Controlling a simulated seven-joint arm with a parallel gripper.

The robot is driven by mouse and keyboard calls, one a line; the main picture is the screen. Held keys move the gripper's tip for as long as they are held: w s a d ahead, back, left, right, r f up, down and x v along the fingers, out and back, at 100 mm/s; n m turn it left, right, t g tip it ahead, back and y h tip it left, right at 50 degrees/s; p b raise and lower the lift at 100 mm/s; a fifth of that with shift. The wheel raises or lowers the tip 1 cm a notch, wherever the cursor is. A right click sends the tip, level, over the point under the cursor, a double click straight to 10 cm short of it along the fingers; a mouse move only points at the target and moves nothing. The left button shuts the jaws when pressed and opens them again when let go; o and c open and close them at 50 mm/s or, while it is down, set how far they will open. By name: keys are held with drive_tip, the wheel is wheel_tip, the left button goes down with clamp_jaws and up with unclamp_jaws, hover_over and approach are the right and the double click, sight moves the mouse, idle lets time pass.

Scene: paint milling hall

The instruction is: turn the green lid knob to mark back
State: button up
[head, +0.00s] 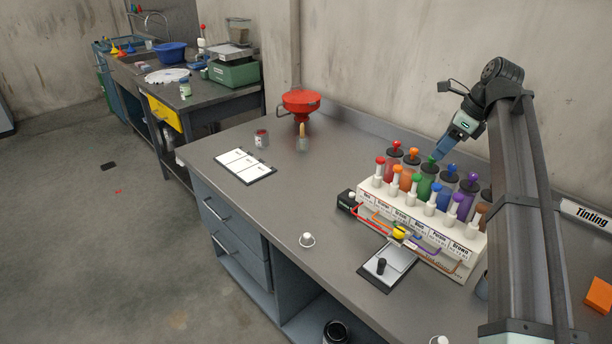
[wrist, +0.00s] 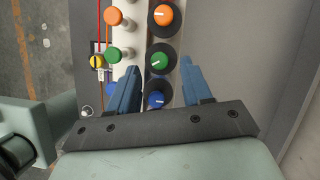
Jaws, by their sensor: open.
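The green lid knob (head: 431,160) tops a dark lid on a green paint jar (head: 425,186) in the back row of the tinting rack (head: 464,257). In the wrist view the green lid knob (wrist: 159,61) has a white line pointing left and slightly down in the picture. My gripper (head: 444,152) has blue fingers and is above the rack. In the wrist view my gripper (wrist: 158,68) is open, its fingertips on either side of the green knob with gaps. I cannot tell the height between them. Any mark on the lid around the knob is too small to read.
An orange knob (wrist: 163,15) and a blue knob (wrist: 155,100) flank the green one closely. A row of white pumps, one with a green cap (wrist: 113,54), stands beside the jars.

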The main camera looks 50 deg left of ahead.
sight(432, 161)
drive_tip(key=v, duration=1.1)
drive_tip(key=s+a+f+n+g, duration=0.1)
drive_tip(key=s+a+f+n, duration=0.2)
drive_tip(key=s+a+f, duration=0.4)
drive_tip(key=s+a+f+n+g+y, duration=0.1)
drive_tip(key=s+a+f+n, duration=0.2)
drive_tip(key=s+a+f, duration=0.4)
drive_tip(key=s+a+f+n+g, duration=0.1)
drive_tip(key=s+a+f+n, duration=0.3)
drive_tip(key=a, duration=1.2)
drive_tip(key=shift+s+a+f+y, duration=0.3)
drive_tip(key=shift+s+f+y, duration=0.1)
drive_tip(key=shift+s+f, duration=1.85)
drive_tip(key=shift+s+r, duration=0.1)
drive_tip(key=shift+r, duration=0.1)
